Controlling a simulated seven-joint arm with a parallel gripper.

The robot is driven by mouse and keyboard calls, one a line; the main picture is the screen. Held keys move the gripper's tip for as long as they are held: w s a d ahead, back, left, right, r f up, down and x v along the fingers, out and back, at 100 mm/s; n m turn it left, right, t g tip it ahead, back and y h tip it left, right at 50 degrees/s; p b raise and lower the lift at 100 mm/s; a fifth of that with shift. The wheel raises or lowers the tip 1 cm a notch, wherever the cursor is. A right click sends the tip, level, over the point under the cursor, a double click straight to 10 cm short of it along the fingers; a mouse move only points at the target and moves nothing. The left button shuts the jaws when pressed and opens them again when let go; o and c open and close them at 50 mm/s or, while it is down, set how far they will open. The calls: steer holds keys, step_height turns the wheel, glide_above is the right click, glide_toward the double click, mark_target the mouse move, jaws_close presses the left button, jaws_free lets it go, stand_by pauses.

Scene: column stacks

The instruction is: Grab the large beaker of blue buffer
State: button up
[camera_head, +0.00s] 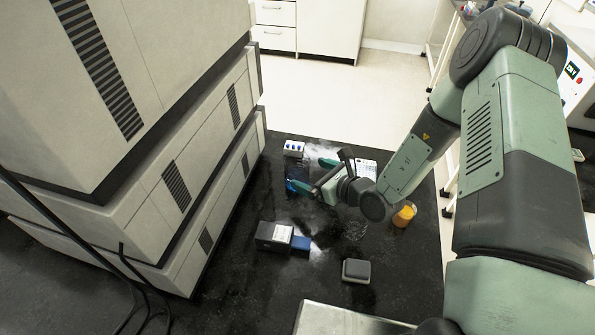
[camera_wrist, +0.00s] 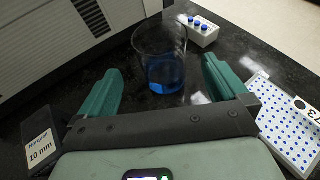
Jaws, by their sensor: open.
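The large beaker of blue buffer (camera_wrist: 164,72) stands upright on the black bench in the wrist view, clear glass with blue liquid low inside. It lies ahead of my gripper (camera_wrist: 160,85), between the lines of its two green fingers and a little beyond their tips. The fingers are open and nothing is held. In the head view the beaker (camera_head: 292,185) shows only as a small blue patch near the fingertips, and my gripper (camera_head: 312,177) reaches toward the left over the bench. The beaker's clear glass is hard to make out there.
A white rack with blue caps (camera_wrist: 203,28) stands just behind the beaker. A blue-dotted white plate (camera_wrist: 285,120) lies at right, a dark "10 mm" box (camera_wrist: 40,140) at left. A beaker of orange liquid (camera_head: 404,214) stands under my arm. Stacked instruments (camera_head: 190,190) wall off the left.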

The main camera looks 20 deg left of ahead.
steer(key=shift+d+f+m, duration=0.1)
steer(key=shift+f+m, duration=0.3)
steer(key=shift+f, duration=0.35)
steer(key=shift+w+f+h, duration=0.1)
steer(key=shift+f+h, duration=0.2)
steer(key=x, duration=0.7)
steer(key=shift+r, duration=0.15)
steer(key=shift+c, duration=0.5)
steer(key=c, duration=1)
steer(key=shift+r, duration=0.15)
